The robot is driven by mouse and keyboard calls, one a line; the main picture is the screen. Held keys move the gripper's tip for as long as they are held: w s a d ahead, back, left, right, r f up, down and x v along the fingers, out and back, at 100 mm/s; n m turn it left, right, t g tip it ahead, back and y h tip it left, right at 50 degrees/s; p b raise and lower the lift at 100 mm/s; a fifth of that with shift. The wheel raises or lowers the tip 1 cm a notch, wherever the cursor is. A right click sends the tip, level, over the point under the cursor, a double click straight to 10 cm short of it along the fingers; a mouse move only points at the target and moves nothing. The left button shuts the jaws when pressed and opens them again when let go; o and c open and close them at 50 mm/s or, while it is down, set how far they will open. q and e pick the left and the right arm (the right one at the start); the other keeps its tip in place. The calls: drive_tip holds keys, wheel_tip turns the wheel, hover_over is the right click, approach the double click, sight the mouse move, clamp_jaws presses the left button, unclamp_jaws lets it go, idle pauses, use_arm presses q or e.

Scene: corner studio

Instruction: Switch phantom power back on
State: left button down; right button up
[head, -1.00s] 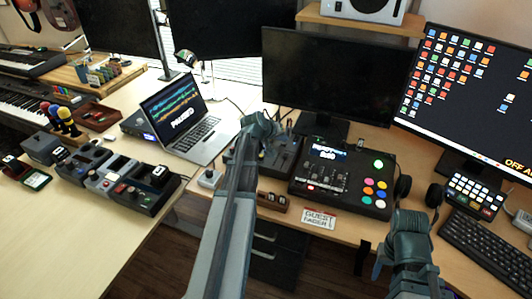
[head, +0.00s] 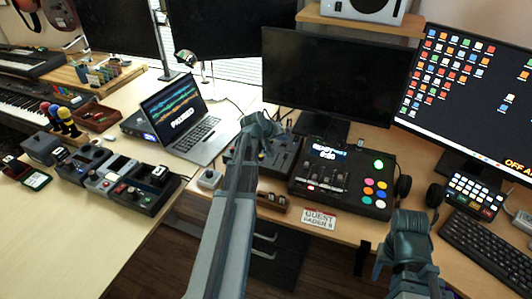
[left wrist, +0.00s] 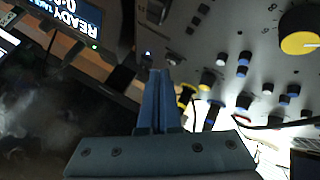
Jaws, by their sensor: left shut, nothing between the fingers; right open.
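My left gripper (head: 274,128) is over the dark mixer (head: 281,160) between the laptop and the console in the head view. In the left wrist view its two fingers (left wrist: 160,72) are together and empty, with tips close over the knob-covered mixer panel (left wrist: 215,50). A small white light (left wrist: 148,54) shows just beyond the tips. I cannot tell whether the fingers touch the panel, and no phantom power label is readable. My right gripper (head: 402,236) is open and empty at the lower right, in front of the desk edge; its fingertips are hard to make out.
The console (head: 341,183) with coloured pads and a lit screen stands right of the mixer. A laptop (head: 182,115) reading PAUSED stands to the left. A GUEST FADER label (head: 318,219) is at the desk's front edge. A keyboard (head: 487,246) and dark headphones lie at the right.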

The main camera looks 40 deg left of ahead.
use_arm(q)
drive_tip(key=shift+f, duration=0.1)
idle(0.3)
drive_tip(key=shift+f+b, duration=0.35)
drive_tip(key=shift+b, duration=0.1)
drive_tip(key=shift+f, duration=0.15)
idle(0.3)
drive_tip(key=shift+r+p, duration=0.5)
drive_tip(key=shift+r, duration=0.15)
wheel_tip(320, 180, up, 6)
drive_tip(key=p, duration=0.6)
idle(0.3)
